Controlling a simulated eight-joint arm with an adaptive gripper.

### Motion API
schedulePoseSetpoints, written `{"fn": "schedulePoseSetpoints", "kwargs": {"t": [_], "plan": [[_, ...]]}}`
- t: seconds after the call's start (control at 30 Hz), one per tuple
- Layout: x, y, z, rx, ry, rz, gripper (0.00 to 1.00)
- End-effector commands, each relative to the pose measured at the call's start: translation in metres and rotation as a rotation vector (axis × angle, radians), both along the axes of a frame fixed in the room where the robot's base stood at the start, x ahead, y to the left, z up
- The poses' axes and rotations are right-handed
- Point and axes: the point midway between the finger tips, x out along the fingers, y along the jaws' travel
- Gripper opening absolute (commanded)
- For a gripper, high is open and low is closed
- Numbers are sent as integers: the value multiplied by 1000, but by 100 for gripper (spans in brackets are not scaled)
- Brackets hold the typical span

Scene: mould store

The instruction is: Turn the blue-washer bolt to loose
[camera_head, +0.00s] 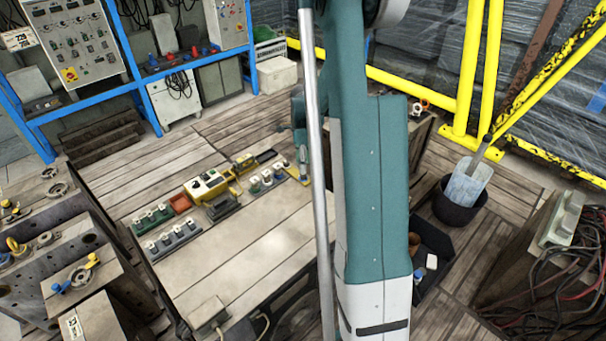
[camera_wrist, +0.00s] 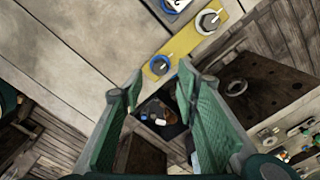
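In the wrist view a yellow strip (camera_wrist: 184,45) lies on the pale table top. The blue-washer bolt (camera_wrist: 160,65) sits at its near end, a grey head ringed by blue, with a pale line at its upper right. A second bolt (camera_wrist: 207,21) with a pale ring and a similar line sits farther up the strip. My gripper (camera_wrist: 157,92) is open and empty; its green fingers are apart, with the blue-washer bolt just beyond the tips, not between them. In the head view my arm hides most of the gripper.
In the wrist view a dark bin (camera_wrist: 160,115) shows on the floor beyond the table edge. Metal blocks (camera_head: 85,285) stand left of the table.

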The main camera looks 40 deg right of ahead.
Motion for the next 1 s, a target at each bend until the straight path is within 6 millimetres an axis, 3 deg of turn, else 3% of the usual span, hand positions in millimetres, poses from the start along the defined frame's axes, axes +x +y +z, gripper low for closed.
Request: {"fn": "schedulePoseSetpoints", "kwargs": {"t": [0.43,0.87,1.0], "plan": [[0,0,-50,0,0,0,31],[0,0,-57,0,0,0,31],[0,0,-57,0,0,0,17]]}}
